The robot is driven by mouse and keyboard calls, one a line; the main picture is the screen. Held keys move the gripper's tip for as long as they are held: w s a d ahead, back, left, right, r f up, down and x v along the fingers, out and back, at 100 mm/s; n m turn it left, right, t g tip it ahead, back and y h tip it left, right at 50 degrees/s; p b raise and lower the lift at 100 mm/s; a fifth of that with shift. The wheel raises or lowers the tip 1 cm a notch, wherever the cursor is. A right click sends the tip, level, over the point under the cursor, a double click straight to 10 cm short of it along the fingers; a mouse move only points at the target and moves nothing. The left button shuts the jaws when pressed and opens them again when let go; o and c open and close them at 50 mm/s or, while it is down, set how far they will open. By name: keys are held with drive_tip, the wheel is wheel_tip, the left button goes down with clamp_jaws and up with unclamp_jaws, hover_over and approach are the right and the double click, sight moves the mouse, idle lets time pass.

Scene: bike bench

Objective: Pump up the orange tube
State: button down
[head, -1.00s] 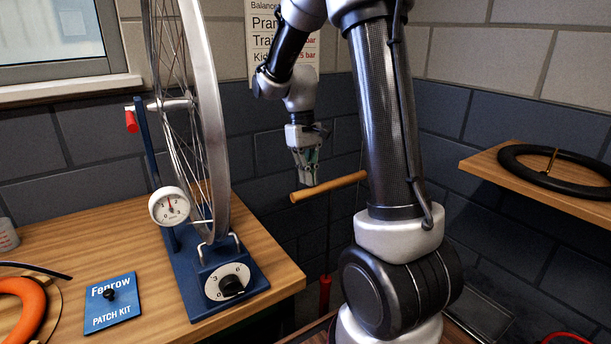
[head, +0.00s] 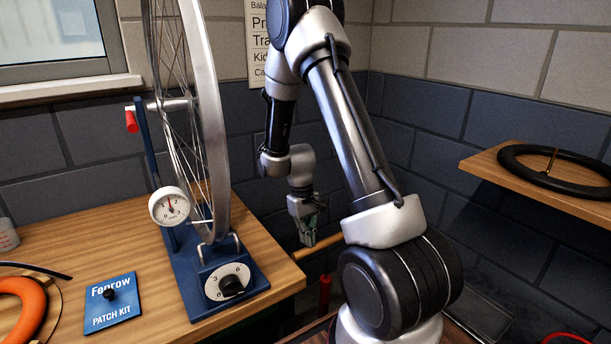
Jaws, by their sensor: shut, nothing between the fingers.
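The orange tube (head: 24,309) lies at the left front of the bench, cut off by the picture edge, with a thin black hose running near it. A floor pump stands beyond the bench's right end; its wooden bar handle (head: 330,240) and a bit of red pump part (head: 325,284) show. My gripper (head: 308,242) points down at the handle with its fingers shut and empty. It overlaps the handle and appears to rest on top of it; exact contact is too small to tell. The pump's lower part is hidden.
A blue wheel stand (head: 190,290) with a wheel (head: 212,130), a round gauge (head: 170,207) and a dial (head: 229,282) stands on the bench (head: 262,235). A blue patch kit (head: 112,305) lies left. A black tyre (head: 520,165) lies on the right shelf.

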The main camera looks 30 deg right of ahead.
wheel_tip(320, 180, down, 10)
drive_tip(key=shift+f, duration=0.15)
idle(0.4)
drive_tip(key=shift+g, duration=0.6)
drive_tip(key=r, duration=0.9)
drive_tip(key=s+r, duration=0.1)
drive_tip(key=r, duration=0.4)
drive_tip(key=shift+a, duration=0.25)
drive_tip(key=shift+s+r, duration=1)
drive_tip(key=shift+r, duration=0.2)
drive_tip(key=s+a+r+t, duration=0.1)
drive_tip(key=s+r+t, duration=0.1)
drive_tip(key=s+r, duration=0.3)
drive_tip(key=s+a+r+t, duration=0.1)
drive_tip(key=s+r+t, duration=0.2)
drive_tip(key=r, duration=0.9)
drive_tip(key=s+r+t, duration=0.2)
drive_tip(key=s+r, duration=0.7)
drive_tip(key=shift+a+t, duration=0.4)
